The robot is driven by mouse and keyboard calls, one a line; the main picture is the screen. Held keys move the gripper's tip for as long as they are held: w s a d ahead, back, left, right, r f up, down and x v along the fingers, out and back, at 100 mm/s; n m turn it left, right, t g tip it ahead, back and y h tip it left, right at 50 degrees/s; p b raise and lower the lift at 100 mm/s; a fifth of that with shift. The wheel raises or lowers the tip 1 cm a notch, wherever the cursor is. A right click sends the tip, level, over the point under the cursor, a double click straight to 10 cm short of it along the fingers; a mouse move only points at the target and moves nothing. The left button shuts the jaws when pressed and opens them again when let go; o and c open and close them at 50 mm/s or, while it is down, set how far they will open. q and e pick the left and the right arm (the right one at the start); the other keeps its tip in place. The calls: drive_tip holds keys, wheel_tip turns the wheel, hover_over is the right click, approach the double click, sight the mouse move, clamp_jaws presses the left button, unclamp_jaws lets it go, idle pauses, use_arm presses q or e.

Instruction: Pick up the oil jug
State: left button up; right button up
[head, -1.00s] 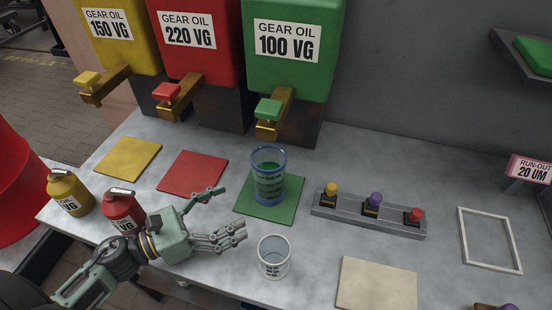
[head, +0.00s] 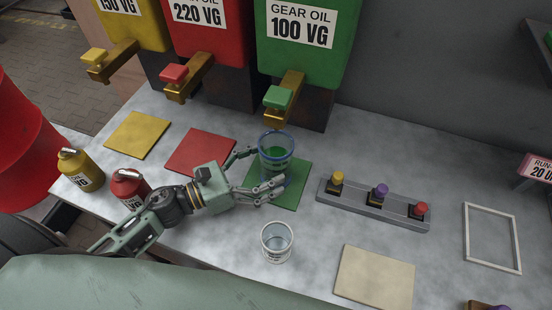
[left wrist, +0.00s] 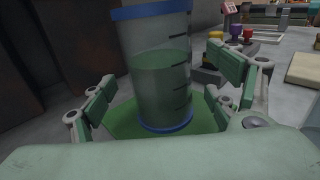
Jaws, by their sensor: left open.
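The oil jug (head: 276,152) is a clear, graduated vessel with a blue rim and blue base, partly filled with green oil. It stands upright on the green mat (head: 291,194) below the green dispenser. My left gripper (head: 262,172) is open, its fingers to either side of the jug's near side in the head view. In the left wrist view the jug (left wrist: 158,75) stands between the two spread fingers, with visible gaps on both sides. My right gripper is not in view.
A smaller clear cup (head: 277,243) stands close in front of the mat. A grey rail (head: 375,205) with coloured knobs lies to the right. Red (head: 130,188) and yellow (head: 80,170) oil cans stand at left. The green dispenser's tap (head: 284,100) overhangs behind the jug.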

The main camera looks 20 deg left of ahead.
use_arm(q)
drive_tip(key=shift+w+d, duration=0.45)
drive_tip(key=shift+d, duration=0.05)
drive_tip(key=shift+c, duration=0.5)
drive_tip(key=c, duration=1.4)
drive_tip(key=shift+r, duration=0.15)
